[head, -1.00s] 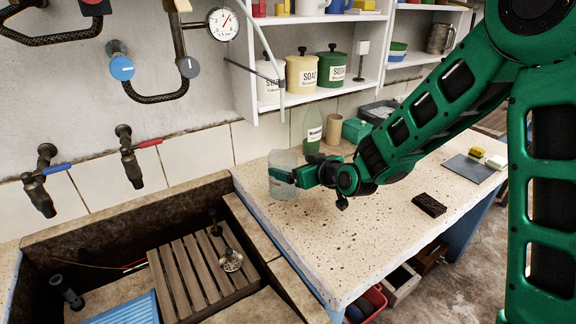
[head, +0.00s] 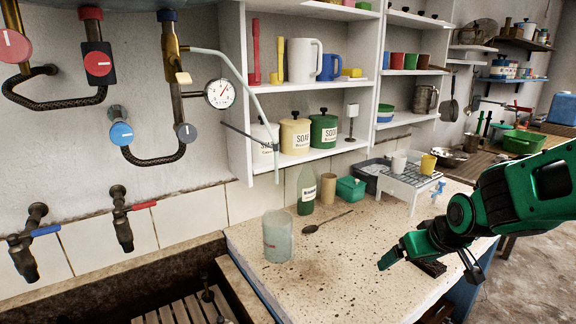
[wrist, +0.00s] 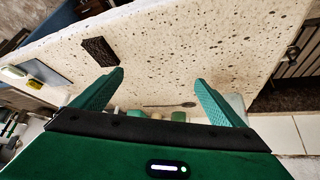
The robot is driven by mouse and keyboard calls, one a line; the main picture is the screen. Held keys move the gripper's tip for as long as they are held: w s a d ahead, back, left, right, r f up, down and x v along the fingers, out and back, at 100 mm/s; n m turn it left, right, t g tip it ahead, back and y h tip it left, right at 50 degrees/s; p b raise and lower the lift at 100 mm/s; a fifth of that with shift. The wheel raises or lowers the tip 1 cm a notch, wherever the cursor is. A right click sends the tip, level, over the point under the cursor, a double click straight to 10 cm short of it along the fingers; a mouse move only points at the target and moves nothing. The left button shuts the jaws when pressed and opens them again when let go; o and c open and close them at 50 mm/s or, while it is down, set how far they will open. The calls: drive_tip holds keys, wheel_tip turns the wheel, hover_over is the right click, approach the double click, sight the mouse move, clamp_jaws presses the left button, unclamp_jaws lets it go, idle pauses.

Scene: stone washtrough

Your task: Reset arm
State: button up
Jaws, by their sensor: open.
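My gripper (head: 388,260) is over the right part of the speckled counter (head: 330,285), with its fingers apart and nothing between them. In the wrist view, its two green fingers (wrist: 159,80) stand wide open over the counter. A translucent jar (head: 278,238) stands upright on the counter near the trough, well to the left of my gripper and apart from it. A dark block (wrist: 100,50) lies on the counter; in the head view my gripper partly hides it.
A spoon (head: 328,223), a green bottle (head: 306,190) and a teal box (head: 350,188) are behind the jar. A white rack (head: 410,184) with cups stands at the back right. The stone trough (head: 110,285) is at left, under taps. Shelves hang above the counter.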

drive_tip(key=s+d+r+m+g, duration=0.1)
drive_tip(key=s+d+m+g, duration=0.2)
drive_tip(key=s, duration=1)
drive_tip(key=s+d+r+m+g, duration=0.1)
drive_tip(key=s+d+m+g, duration=0.2)
drive_tip(key=s, duration=1.1)
drive_tip(key=d+m, duration=0.2)
drive_tip(key=d, duration=0.3)
drive_tip(key=shift+d+r+g, duration=0.15)
drive_tip(key=shift+d+g, duration=0.1)
drive_tip(key=shift+g, duration=0.15)
drive_tip(key=shift+w, duration=0.15)
drive_tip(key=shift+w+f+h, duration=0.2)
drive_tip(key=shift+w+h, duration=0.1)
drive_tip(key=shift+w, duration=0.2)
